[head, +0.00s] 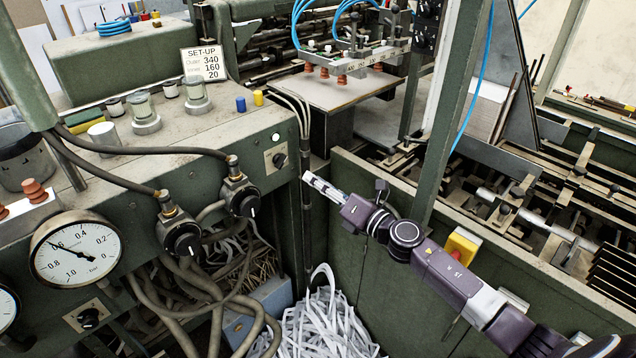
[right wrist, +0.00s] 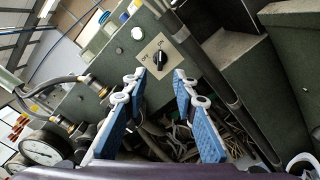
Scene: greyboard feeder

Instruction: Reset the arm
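My right gripper (head: 312,181) reaches in from the lower right in the head view, in front of the green machine panel. In the right wrist view its two blue-padded fingers (right wrist: 160,78) are spread apart with nothing between them. A black rotary switch (right wrist: 159,58) on a beige OFF/ON plate is just beyond the fingertips, apart from them. The same switch (head: 279,159) shows in the head view, left of and above the gripper, below a round white light (head: 276,136). My left gripper is not in view.
A pressure gauge (head: 76,253) and two black regulator knobs (head: 182,238) with hoses are on the panel to the left. White paper strips (head: 325,325) lie below the gripper. A green post (head: 452,125) stands behind my right arm. A set-up card (head: 203,64) stands on the machine top.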

